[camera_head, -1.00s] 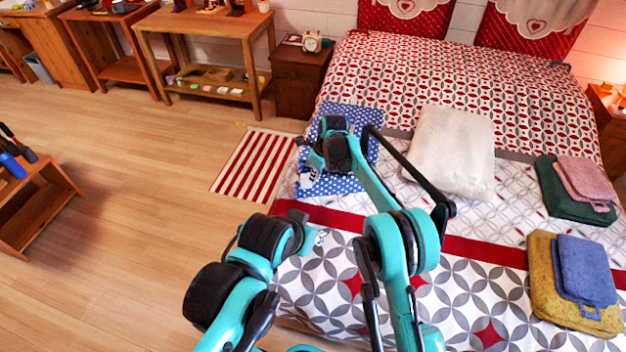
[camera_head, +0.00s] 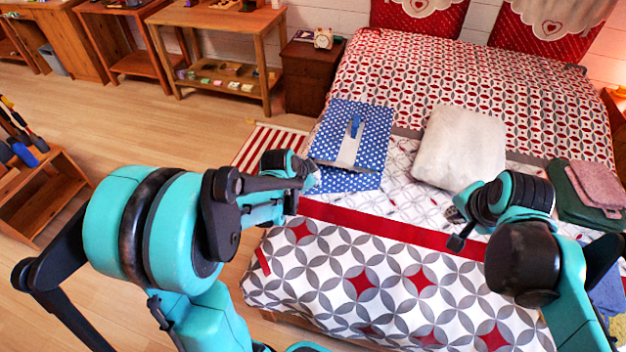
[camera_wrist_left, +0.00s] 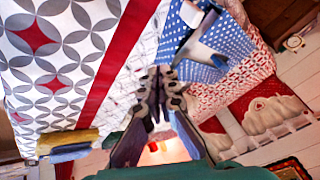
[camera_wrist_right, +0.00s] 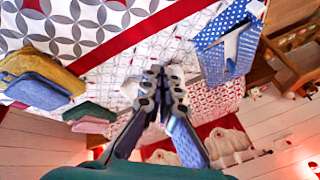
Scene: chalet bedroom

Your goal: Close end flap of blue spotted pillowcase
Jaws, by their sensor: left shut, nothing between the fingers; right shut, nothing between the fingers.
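The blue pillowcase with white spots (camera_head: 372,125) lies on the bed, left of a white pillow (camera_head: 460,145). A pale grey strip with a small blue piece on it shows at its middle, beside a dark slit-like edge. Whether this is the flap or the opening, I cannot tell. The pillowcase also shows in the left wrist view (camera_wrist_left: 228,40) and the right wrist view (camera_wrist_right: 212,55). My left gripper (camera_head: 310,174) is shut and empty by the pillowcase's lower left side; contact is unclear. My right gripper (camera_head: 455,230) is shut and empty, below the white pillow, apart from the pillowcase.
Folded green and pink cloths (camera_head: 598,185) lie at the bed's right side. A nightstand (camera_head: 306,80) with a clock stands beyond the pillowcase. A red striped rug (camera_head: 262,140) lies on the floor left of the bed. The patterned bedspread (camera_head: 400,280) is clear in front.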

